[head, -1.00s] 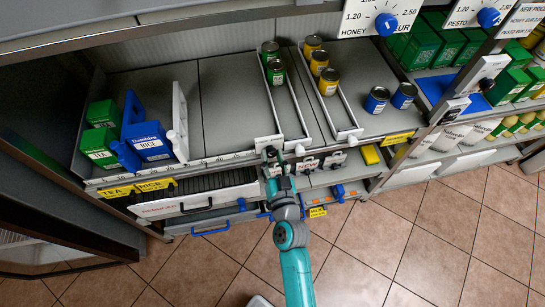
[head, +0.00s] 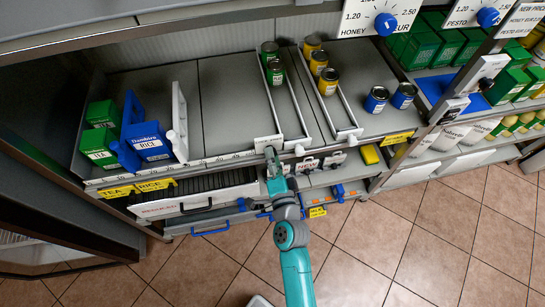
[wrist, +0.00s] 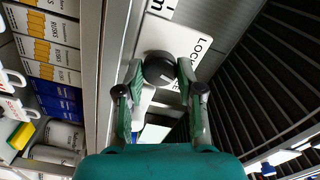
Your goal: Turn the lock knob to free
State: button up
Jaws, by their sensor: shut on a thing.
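The lock knob (wrist: 158,66) is a round black knob with a pale pointer line. It sits on a white plate (wrist: 200,46) whose partly hidden lettering begins "LOC". In the wrist view, my gripper (wrist: 160,72) has one green finger on each side of the knob and is shut on it. In the head view, my gripper (head: 272,160) is at the front edge of the shelf, below the can lanes. The knob itself cannot be made out there.
A dark ribbed panel (wrist: 262,75) lies right of the plate in the wrist view. Rusks boxes (wrist: 48,50) stand on the left. In the head view, drawers with blue handles (head: 210,229) lie below the shelf front, and the tiled floor (head: 390,260) is clear.

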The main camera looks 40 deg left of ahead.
jog(key=m, duration=0.5)
jog(key=shift+m, duration=0.7)
jog(key=o, duration=1.2)
jog(key=shift+c, duration=0.2)
jog(key=shift+d, duration=0.1)
jog(key=v, duration=1.2)
jog(key=shift+f, duration=0.1)
